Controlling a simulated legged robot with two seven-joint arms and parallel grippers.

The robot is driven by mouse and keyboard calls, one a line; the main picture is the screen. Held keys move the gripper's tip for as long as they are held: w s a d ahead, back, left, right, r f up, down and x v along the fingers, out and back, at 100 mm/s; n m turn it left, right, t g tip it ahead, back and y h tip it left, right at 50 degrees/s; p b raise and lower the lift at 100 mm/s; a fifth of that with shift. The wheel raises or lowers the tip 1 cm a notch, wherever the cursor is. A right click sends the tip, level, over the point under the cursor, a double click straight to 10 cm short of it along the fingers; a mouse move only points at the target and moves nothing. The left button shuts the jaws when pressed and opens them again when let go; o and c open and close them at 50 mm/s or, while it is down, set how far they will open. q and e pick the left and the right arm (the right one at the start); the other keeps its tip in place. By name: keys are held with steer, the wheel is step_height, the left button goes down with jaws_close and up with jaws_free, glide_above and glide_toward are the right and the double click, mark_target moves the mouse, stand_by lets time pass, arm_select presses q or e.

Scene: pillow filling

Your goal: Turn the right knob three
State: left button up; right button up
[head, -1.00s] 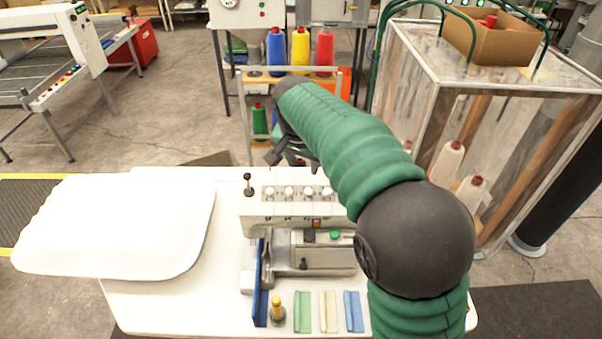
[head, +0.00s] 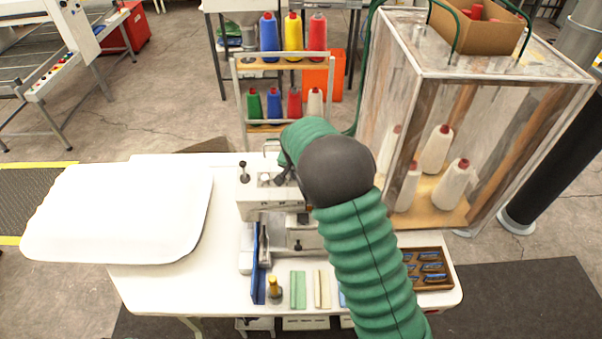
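The white sewing machine (head: 262,207) stands on the white table. A pale round knob (head: 264,180) shows on its top at the left of the knob row. The other knobs are hidden behind my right gripper and arm. My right gripper (head: 285,176) is at the top of the machine, just right of the visible knob, small and dark. Its fingers are partly hidden, so I cannot tell whether they are open or shut or touch a knob. My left gripper is not in view.
A black-topped lever (head: 244,170) stands left of the knobs. A white pillow (head: 115,212) lies on the table's left. A yellow-topped bottle (head: 274,289), folded cloths (head: 298,290) and a brown tray (head: 446,284) are in front. A thread rack (head: 239,100) and glass cabinet (head: 480,110) stand behind.

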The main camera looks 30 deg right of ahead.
steer(key=shift+w, duration=0.15)
jaws_close()
steer(key=shift+m, duration=0.3)
steer(key=shift+m+b, duration=0.4)
steer(key=shift+m, duration=0.5)
steer(key=m, duration=0.2)
steer(key=shift+w+m, duration=0.1)
steer(key=shift+m, duration=0.2)
steer(key=m, duration=0.3)
steer(key=shift+r+m+g, duration=0.1)
steer(key=shift+m+g, duration=0.3)
steer(key=shift+d+m+p, duration=0.1)
steer(key=shift+m+p, duration=0.4)
steer(key=shift+m, duration=1.3)
